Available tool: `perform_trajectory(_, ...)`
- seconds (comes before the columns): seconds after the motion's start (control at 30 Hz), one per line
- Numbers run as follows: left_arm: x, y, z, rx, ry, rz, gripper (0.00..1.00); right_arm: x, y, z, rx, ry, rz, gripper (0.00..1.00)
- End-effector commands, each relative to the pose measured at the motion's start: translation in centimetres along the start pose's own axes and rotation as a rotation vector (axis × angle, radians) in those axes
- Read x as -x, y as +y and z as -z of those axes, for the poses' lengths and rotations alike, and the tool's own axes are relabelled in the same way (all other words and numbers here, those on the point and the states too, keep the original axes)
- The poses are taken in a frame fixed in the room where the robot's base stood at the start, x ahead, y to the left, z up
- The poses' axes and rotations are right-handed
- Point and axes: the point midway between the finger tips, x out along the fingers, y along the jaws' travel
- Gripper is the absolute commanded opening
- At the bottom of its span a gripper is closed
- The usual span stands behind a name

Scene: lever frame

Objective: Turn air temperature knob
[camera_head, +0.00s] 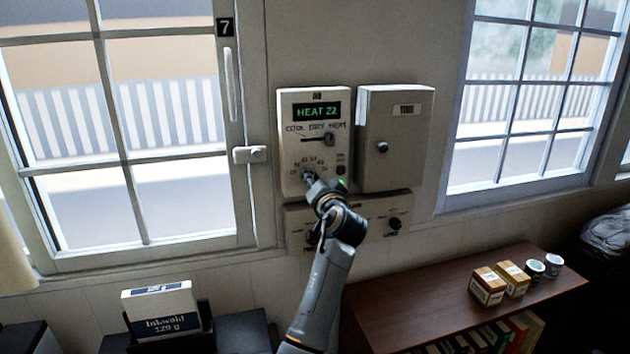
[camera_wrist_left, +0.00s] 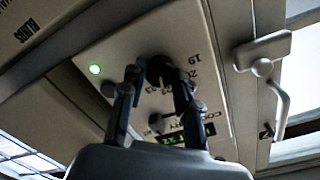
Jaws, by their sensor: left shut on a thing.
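The air temperature knob (camera_wrist_left: 158,72) is a dark round knob low on a pale wall control box (camera_head: 288,135), with numbers printed around it. The box's display (camera_head: 317,111) reads HEAT 22 in green. Below the display is a mode slider (camera_head: 328,141) with its handle toward the right, near HEAT. My left gripper (camera_head: 311,179) reaches up to the knob from below and hides most of it in the head view. In the left wrist view its two fingers (camera_wrist_left: 155,85) sit on either side of the knob, shut on it. My right gripper is in neither view.
A second grey wall box (camera_head: 400,135) with a dark knob adjoins on the right. A lower panel (camera_head: 371,212) with knobs runs beneath. A window latch (camera_head: 250,154) is on the left. Small boxes (camera_head: 488,286) stand on the brown shelf (camera_head: 400,302).

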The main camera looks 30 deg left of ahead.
Motion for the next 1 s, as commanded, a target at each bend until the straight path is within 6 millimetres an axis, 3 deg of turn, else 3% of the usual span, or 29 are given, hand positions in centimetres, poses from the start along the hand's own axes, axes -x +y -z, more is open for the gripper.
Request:
perform_trajectory(0.07,-0.2,-0.3,-0.1,0.001,-0.002,0.007,0.00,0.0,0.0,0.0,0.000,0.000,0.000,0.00)
perform_trajectory(0.1,-0.2,-0.4,-0.1,0.001,-0.002,0.007,0.33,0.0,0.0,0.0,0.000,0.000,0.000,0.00)
perform_trajectory(0.2,-0.2,-0.3,-0.1,0.001,-0.002,0.006,0.54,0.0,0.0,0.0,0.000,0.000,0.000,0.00)
perform_trajectory(0.63,0.9,0.0,0.0,0.002,0.000,0.001,0.54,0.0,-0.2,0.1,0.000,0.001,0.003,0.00)
perform_trajectory(1.0,8.2,0.0,-0.2,0.004,-0.002,0.000,0.54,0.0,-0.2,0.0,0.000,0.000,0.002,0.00)
